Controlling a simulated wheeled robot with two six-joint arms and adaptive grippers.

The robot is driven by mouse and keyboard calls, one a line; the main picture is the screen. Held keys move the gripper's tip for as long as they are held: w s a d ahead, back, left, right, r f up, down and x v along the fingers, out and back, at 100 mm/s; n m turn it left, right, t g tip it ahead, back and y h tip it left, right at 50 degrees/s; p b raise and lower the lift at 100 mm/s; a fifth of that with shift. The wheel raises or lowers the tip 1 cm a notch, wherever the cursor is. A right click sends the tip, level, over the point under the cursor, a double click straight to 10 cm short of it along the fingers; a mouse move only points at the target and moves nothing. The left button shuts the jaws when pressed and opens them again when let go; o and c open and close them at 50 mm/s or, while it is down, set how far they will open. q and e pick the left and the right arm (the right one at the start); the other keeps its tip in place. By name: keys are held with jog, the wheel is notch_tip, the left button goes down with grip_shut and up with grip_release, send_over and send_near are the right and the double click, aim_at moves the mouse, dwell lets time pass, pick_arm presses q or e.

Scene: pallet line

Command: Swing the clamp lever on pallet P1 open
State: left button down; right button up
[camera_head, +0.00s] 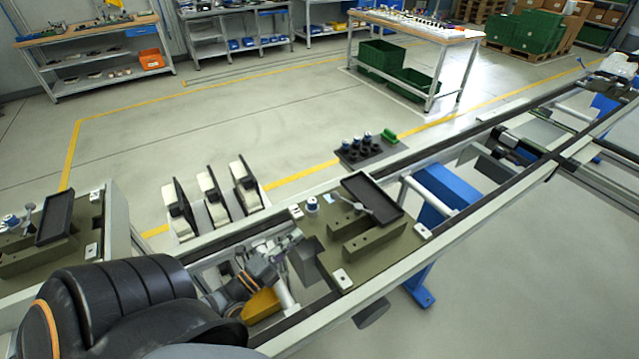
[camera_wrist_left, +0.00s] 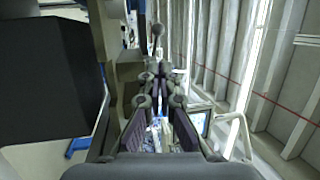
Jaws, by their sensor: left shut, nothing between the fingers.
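The nearer pallet (camera_head: 408,248) sits on the conveyor at the middle of the head view; I cannot read a label that marks it as P1. It carries olive blocks (camera_head: 368,243), a black tray (camera_head: 375,196) and a grey clamp lever (camera_head: 380,209) lying over the tray's near side. My left gripper (camera_head: 290,243) is low at the pallet's left edge, apart from that lever. In the left wrist view its fingers (camera_wrist_left: 160,75) are shut and empty. A round-knobbed rod (camera_wrist_left: 158,36) shows just beyond the fingertips. My right gripper is not in view.
A second pallet (camera_head: 116,225) with a similar fixture stands at the left. Black and white upright parts (camera_head: 213,200) stand behind the rail. A dark holder (camera_head: 370,149) with several small parts lies behind the pallet. The conveyor rails (camera_head: 470,232) border the workspace.

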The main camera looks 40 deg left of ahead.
pick_arm(q)
jog(key=shift+y, duration=0.7)
jog(key=x, duration=1.2)
jog(key=shift+w, duration=0.45)
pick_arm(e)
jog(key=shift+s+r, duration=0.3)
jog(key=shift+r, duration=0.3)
pick_arm(q)
jog(key=shift+w+a+p, duration=0.25)
jog(key=shift+w+p, duration=0.15)
jog(key=shift+w, duration=0.05)
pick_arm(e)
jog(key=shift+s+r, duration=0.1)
pick_arm(q)
jog(key=shift+w+a, duration=0.25)
jog(key=shift+w, duration=0.2)
jog(key=shift+w+a, duration=0.15)
jog(key=shift+w, duration=0.5)
jog(key=shift+w+a, duration=0.15)
jog(key=shift+w, duration=0.7)
jog(key=v, duration=1.2)
